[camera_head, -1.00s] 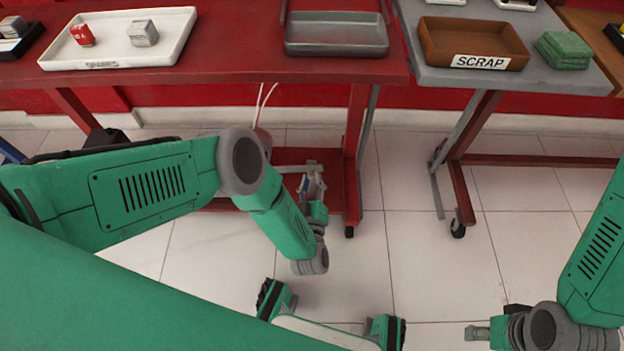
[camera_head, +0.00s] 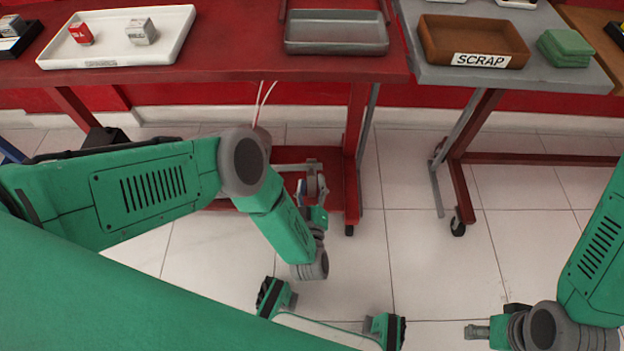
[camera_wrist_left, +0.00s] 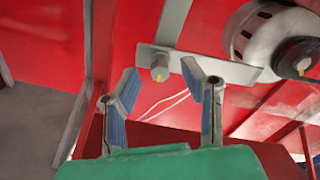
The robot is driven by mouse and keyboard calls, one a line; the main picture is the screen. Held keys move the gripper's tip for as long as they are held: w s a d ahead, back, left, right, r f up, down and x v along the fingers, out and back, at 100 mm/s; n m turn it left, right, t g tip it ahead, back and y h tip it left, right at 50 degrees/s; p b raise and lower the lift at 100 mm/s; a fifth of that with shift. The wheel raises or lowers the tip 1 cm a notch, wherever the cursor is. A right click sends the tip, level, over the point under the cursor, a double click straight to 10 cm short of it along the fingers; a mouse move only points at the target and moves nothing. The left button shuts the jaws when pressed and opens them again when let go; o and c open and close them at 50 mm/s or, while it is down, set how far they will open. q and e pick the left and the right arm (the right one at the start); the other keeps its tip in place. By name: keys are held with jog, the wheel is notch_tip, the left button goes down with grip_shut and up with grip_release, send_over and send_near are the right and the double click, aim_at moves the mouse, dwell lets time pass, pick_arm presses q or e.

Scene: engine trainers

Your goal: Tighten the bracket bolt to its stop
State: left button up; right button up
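In the left wrist view the bracket bolt (camera_wrist_left: 160,69) is a small grey head with a yellow mark, on a flat grey bracket plate (camera_wrist_left: 222,68) against red metal. My left gripper (camera_wrist_left: 160,90) is open, its two blue-padded fingers wide apart. In the picture the bolt head lies between the fingertips; no finger visibly touches it, and I cannot tell the depth gap. In the head view my left gripper (camera_head: 314,184) is by the red table's lower frame; the bolt is not visible there. My right gripper (camera_head: 477,332) is far from it at lower right; its fingers are unclear.
A round silver engine part (camera_wrist_left: 268,35) with a dark hub is right of the bolt. Above my left arm is the red table (camera_head: 235,70) with a white tray (camera_head: 113,62) and grey tray (camera_head: 336,48). A brown scrap bin (camera_head: 430,40) stands on the grey table.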

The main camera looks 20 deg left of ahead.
pick_arm(q)
jog(key=v, duration=0.6)
jog(key=shift+s, duration=0.1)
dwell(0.4)
